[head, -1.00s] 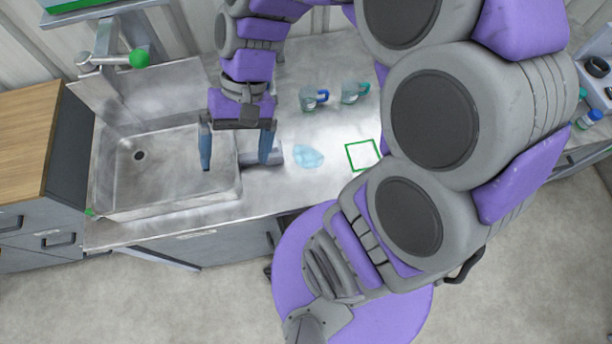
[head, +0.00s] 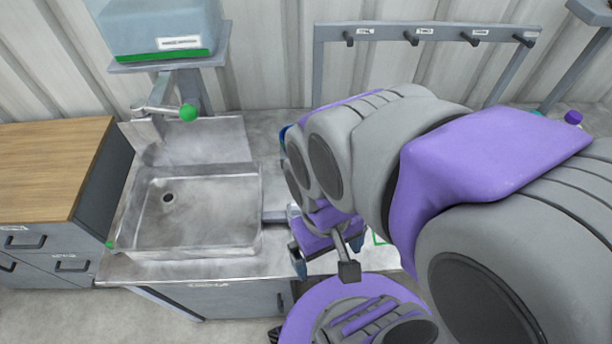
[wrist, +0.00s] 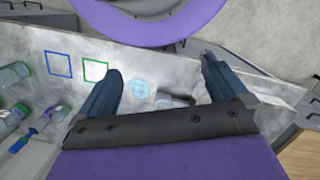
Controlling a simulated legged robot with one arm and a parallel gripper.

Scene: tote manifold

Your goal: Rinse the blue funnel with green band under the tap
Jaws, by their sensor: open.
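In the head view my arm hides most of the gripper and much of the counter. The sink looks empty. My gripper is to the right of the sink.
In the wrist view, several clear greenish vessels (wrist: 15,74) and a blue tool (wrist: 22,139) are at left. A blue square outline (wrist: 59,65), a green one (wrist: 95,70) and a pale blue patch (wrist: 139,89) mark the counter. A hook rack (head: 430,31) stands behind.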

